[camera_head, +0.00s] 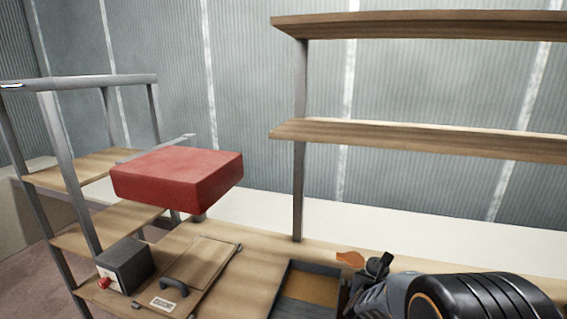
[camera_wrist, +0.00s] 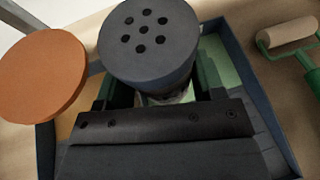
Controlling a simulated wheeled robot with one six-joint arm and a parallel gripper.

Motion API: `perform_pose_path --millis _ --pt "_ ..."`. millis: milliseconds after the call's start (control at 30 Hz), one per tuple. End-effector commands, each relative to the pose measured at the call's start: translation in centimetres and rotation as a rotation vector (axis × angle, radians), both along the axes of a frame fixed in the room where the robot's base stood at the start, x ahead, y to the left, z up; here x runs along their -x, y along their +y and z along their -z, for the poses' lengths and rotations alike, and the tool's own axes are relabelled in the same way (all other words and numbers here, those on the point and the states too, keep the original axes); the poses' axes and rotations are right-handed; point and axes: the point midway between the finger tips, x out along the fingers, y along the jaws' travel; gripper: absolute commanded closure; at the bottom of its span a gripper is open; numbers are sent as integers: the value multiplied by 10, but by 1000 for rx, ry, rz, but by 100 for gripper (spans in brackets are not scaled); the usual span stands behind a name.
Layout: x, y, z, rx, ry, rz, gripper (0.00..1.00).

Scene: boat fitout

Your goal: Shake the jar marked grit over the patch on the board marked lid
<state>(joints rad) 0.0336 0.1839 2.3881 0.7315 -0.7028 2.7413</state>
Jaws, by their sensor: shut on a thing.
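My gripper (camera_wrist: 155,92) is shut on a dark grey shaker jar (camera_wrist: 146,38) with several holes in its round top. No marking on the jar is readable, so I cannot confirm it says grit. The jar is over or inside a dark-walled tray (camera_wrist: 47,150); I cannot tell whether it touches the floor of it. In the head view my gripper (camera_head: 376,268) is at the right end of the tray (camera_head: 290,268). A board (camera_head: 205,262) with a dark handle lies left of the tray, with a small label whose text I cannot read surely. No patch is discernible.
An orange disc (camera_wrist: 40,75) is close left of the jar. A green-handled roller (camera_wrist: 290,32) lies right of the tray. A red block (camera_head: 175,178) and a dark box with a red knob (camera_head: 125,265) are at left. Shelves (camera_head: 410,140) overhang the bench's back.

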Motion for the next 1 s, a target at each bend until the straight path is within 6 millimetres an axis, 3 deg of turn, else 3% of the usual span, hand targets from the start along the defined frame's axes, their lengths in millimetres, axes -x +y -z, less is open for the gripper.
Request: perform_pose_path --millis 100,333,500,1000 --pt "1 40 -2 2 -1 -105 61" --pt "0 83 -5 1 -4 -200 61" --pt "0 92 -6 0 -3 -220 61" --pt "0 93 -6 1 -3 -223 61"
